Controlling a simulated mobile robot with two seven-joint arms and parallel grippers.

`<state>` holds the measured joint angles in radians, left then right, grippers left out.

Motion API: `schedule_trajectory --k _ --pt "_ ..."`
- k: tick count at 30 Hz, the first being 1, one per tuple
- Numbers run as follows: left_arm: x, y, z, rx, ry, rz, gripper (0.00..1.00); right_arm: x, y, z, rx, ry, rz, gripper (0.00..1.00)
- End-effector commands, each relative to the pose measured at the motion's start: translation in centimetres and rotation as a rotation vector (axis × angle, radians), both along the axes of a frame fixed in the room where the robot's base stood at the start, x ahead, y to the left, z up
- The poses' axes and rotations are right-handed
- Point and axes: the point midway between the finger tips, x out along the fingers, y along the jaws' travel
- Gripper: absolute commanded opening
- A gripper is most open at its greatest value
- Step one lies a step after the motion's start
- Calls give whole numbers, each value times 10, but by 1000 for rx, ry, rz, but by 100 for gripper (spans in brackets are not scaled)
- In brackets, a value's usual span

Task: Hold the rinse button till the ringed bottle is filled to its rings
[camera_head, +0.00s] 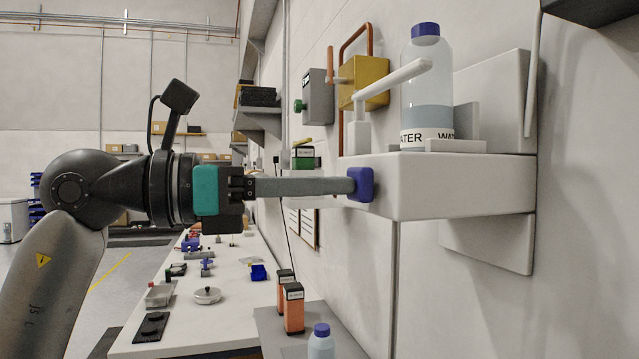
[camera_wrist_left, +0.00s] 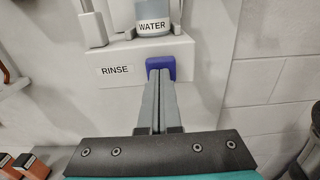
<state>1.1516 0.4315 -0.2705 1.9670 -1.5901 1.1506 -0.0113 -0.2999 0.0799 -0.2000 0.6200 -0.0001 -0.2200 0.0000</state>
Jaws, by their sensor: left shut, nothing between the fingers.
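The blue button (camera_head: 361,184) sits on the front of a white wall-mounted fixture (camera_head: 455,190). The wrist view shows the blue button (camera_wrist_left: 160,64) beside a RINSE label (camera_wrist_left: 117,70). My left gripper (camera_head: 350,186) is shut and empty, its fingertips against the button or right at it; contact is not certain. Grey-blue liquid reaches about mid-body. I cannot make out rings on it. My right gripper is not in view.
A small blue-capped bottle (camera_head: 321,345) stands low in front, partly cut off. Orange boxes (camera_head: 293,312) stand near it. A long white bench (camera_head: 225,300) with small parts runs below my arm. A yellow box (camera_head: 368,82) hangs on the wall behind the spout.

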Motion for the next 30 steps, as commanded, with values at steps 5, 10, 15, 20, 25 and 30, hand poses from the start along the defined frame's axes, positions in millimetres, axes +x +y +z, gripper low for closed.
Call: schedule_trajectory --k 5,10,15,20,25,30 --pt "5 -16 1 0 0 -1 0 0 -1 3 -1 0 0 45" --pt "6 -18 1 -3 0 -1 0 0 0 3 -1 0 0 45" --pt "6 -18 1 -5 -1 -2 0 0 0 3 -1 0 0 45" --pt "5 -18 2 -6 -2 -2 0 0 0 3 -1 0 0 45" --pt "5 -19 2 -6 -2 -3 0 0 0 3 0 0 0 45" --pt "5 -19 2 -6 -2 -3 0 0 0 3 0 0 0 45"
